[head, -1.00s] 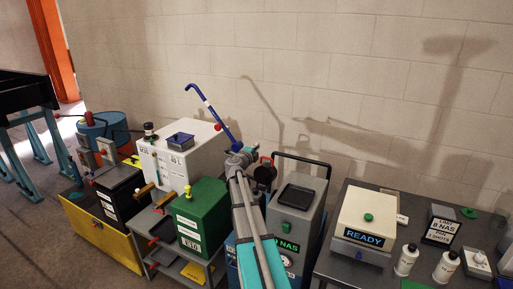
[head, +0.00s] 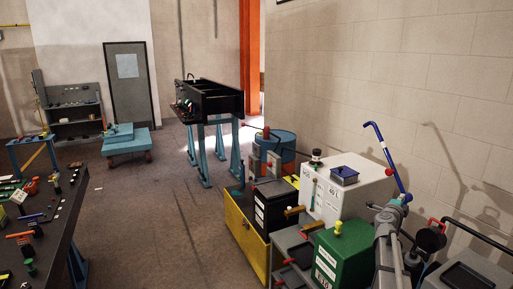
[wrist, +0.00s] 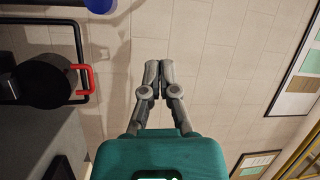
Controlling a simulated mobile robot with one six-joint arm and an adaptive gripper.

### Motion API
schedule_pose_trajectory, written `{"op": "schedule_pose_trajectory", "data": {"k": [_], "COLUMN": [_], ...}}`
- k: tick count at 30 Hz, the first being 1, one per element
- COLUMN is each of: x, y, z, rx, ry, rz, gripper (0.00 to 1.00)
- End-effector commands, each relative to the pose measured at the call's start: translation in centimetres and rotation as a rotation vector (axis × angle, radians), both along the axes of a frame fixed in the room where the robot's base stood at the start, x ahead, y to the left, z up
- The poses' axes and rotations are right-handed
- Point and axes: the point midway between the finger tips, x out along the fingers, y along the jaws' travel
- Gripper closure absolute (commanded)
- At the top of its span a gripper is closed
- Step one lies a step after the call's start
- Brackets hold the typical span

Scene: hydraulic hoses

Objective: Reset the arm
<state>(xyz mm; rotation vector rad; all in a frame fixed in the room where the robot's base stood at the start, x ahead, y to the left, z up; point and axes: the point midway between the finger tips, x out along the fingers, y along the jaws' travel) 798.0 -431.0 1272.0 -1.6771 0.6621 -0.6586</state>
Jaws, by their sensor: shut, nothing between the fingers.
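My gripper (wrist: 157,82) shows in the wrist view with its two grey fingers closed together at the tips and nothing between them. Behind the fingers, the wrist view shows pale wall tiles. In the head view my arm reaches up at the lower right, between the green box (head: 346,255) and the wall; the fingers are hard to make out there.
A white cabinet (head: 352,205) with a blue tray on top and a bent blue pipe (head: 386,155) stand close to my arm. A red handle (wrist: 87,80) is left of my fingers in the wrist view. Open floor (head: 150,215) lies at centre left, beside a dark workbench (head: 60,225).

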Motion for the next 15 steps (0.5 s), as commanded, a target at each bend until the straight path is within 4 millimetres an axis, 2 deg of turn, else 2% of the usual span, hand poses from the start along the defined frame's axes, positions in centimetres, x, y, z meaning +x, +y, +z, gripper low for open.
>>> {"op": "schedule_pose_trajectory", "data": {"k": [1, 8, 15], "x": [0.5, 3.0, 2.7], "y": [2.4, 12.7, 23.2], "z": [-0.2, -1.9, -5.7], "rx": [-0.031, -0.175, -0.307], "ry": [0.03, 0.196, 0.409], "rz": [0.073, 0.401, 0.722], "gripper": [1.0, 1.0, 1.0]}}
